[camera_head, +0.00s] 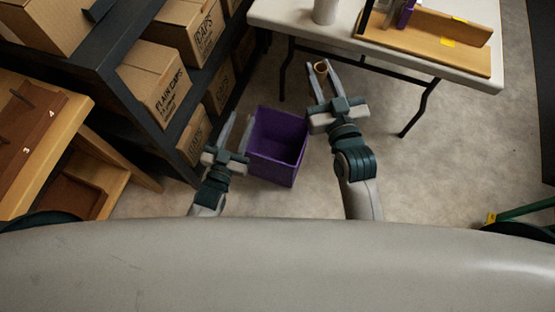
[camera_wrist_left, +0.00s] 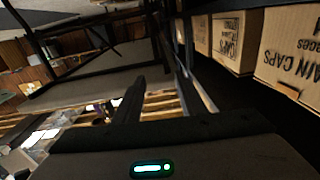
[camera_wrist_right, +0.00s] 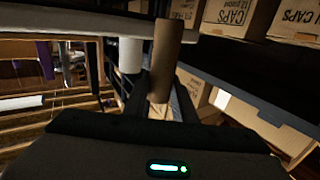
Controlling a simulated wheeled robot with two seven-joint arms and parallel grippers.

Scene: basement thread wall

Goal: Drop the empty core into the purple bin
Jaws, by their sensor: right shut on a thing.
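The empty core (camera_head: 321,68) is a small brown tube. My right gripper (camera_head: 322,74) is shut on it and holds it up near the front edge of the white table. In the right wrist view the core (camera_wrist_right: 166,60) stands long and upright between the fingers. The purple bin (camera_head: 272,168) is on the floor between my two arms, open at the top. The right gripper is above and to the right of the bin in the head view. My left gripper (camera_head: 238,122) is open and empty, beside the bin's left side.
A dark shelf rack (camera_head: 110,75) with several cardboard boxes (camera_head: 153,80) stands at the left. The white table (camera_head: 400,55) at the back bears a white cylinder (camera_head: 325,10) and a wooden stand (camera_head: 425,50). A wooden bench (camera_head: 30,150) is at far left.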

